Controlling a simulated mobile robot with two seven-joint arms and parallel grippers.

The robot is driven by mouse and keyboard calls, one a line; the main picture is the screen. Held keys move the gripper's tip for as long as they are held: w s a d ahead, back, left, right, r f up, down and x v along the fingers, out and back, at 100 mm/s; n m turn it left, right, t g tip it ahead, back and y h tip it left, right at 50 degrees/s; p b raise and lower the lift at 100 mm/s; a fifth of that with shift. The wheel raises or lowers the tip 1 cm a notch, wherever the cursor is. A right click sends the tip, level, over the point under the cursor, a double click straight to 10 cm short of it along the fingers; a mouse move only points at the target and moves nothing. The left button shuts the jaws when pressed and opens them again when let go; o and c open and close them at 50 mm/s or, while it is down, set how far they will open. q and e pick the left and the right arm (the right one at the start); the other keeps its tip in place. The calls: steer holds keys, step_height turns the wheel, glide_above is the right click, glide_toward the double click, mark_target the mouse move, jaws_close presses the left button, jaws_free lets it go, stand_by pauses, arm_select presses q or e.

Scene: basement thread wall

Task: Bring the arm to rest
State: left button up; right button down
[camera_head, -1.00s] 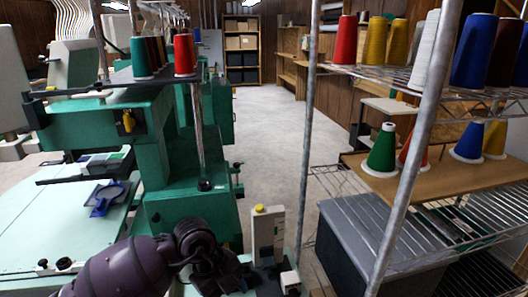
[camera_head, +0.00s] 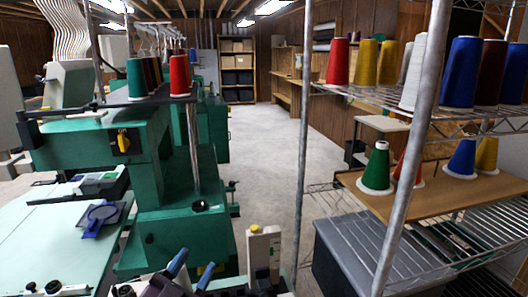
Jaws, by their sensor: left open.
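My left gripper (camera_head: 192,268) shows at the bottom edge, left of centre. Two blue finger-like tips point up and to the right with a gap between them, and nothing shows held there. Dark purple parts of my left arm (camera_head: 165,287) are just below, mostly cut off by the frame edge. The gripper is in front of the green machine (camera_head: 170,235), left of a white block with a yellow top (camera_head: 263,255); I cannot tell whether it touches anything. My right gripper is not in view.
A wire shelf (camera_head: 440,120) with thread cones and its metal posts (camera_head: 410,150) stand at the right, over a grey-lidded bin (camera_head: 350,250). A pale table (camera_head: 50,235) with a blue tool (camera_head: 100,217) lies at left. The floor aisle (camera_head: 260,150) between is clear.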

arm_select(q)
steer(key=s+a+f+n+g+y, duration=0.3)
steer(key=a+f+n+y, duration=0.2)
steer(key=a+f+y, duration=0.15)
steer(key=s+a+f+n+g+y, duration=0.3)
steer(key=a+f+n+y, duration=0.15)
steer(key=a+y, duration=0.2)
steer(key=s+a+f+g+h, duration=0.1)
steer(key=s+f+g, duration=0.4)
steer(key=s, duration=0.4)
steer(key=s+a+f+g+h, duration=0.1)
steer(key=s+f+g+h, duration=0.1)
steer(key=s+f+g, duration=0.55)
steer(key=w+f+m+t, duration=0.1)
steer(key=w+f+t, duration=0.5)
steer(key=f+t, duration=0.2)
steer(key=shift+f+t, duration=0.2)
steer(key=shift+t, duration=0.65)
steer(key=shift+m, duration=0.25)
